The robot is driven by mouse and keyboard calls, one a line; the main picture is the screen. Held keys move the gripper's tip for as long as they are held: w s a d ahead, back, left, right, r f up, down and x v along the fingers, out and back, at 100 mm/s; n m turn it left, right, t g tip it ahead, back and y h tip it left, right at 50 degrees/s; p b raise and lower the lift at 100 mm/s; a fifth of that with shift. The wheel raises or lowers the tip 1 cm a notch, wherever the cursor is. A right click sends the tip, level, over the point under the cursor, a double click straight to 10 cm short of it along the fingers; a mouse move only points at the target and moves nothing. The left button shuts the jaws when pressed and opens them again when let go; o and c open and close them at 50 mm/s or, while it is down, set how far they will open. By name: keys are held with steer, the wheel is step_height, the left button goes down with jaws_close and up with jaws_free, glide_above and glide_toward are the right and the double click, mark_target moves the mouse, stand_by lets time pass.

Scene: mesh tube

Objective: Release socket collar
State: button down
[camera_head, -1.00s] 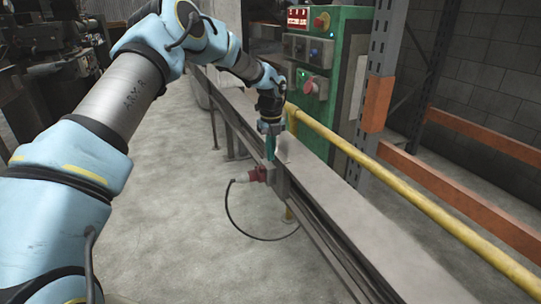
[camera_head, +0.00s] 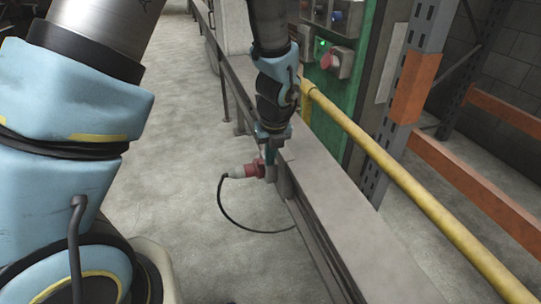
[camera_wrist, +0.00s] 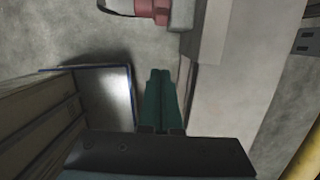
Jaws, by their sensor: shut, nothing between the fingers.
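A red socket collar (camera_head: 257,168) sits against the side of the long grey rail, with a pale plug (camera_head: 238,171) and black cable on its left. In the wrist view part of the red collar (camera_wrist: 152,9) shows at the top edge, beside a grey housing (camera_wrist: 182,14). My gripper (camera_head: 269,158) points down at the rail's near side, just behind the collar and close to it. Its green fingers (camera_wrist: 160,73) lie together, shut and empty. In the wrist view they end below the collar, with floor showing between. Whether they touch anything cannot be told.
The grey rail (camera_head: 315,185) runs lengthwise, with a yellow guard rail (camera_head: 400,180) at its right. A green control cabinet (camera_head: 338,75) and orange rack beams (camera_head: 460,178) stand beyond. A blue-edged pale panel (camera_wrist: 104,95) lies left of the fingers.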

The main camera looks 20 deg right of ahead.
mark_target(263, 166)
steer(key=shift+w+a+r, duration=0.1)
steer(key=shift+a, duration=0.1)
stand_by(0.3)
steer(key=w+f, duration=0.1)
steer(key=f, duration=0.1)
steer(key=w+f+p, duration=0.1)
steer(key=w+f, duration=0.1)
steer(key=f, duration=0.1)
steer(key=w+f, duration=0.1)
steer(key=f, duration=0.2)
steer(key=shift+w+d+p, duration=0.15)
steer(key=shift+d+p, duration=0.1)
steer(key=shift+p, duration=0.05)
steer(key=shift+w+d+r, duration=0.1)
steer(key=shift+w+r, duration=0.05)
steer(key=shift+w, duration=0.4)
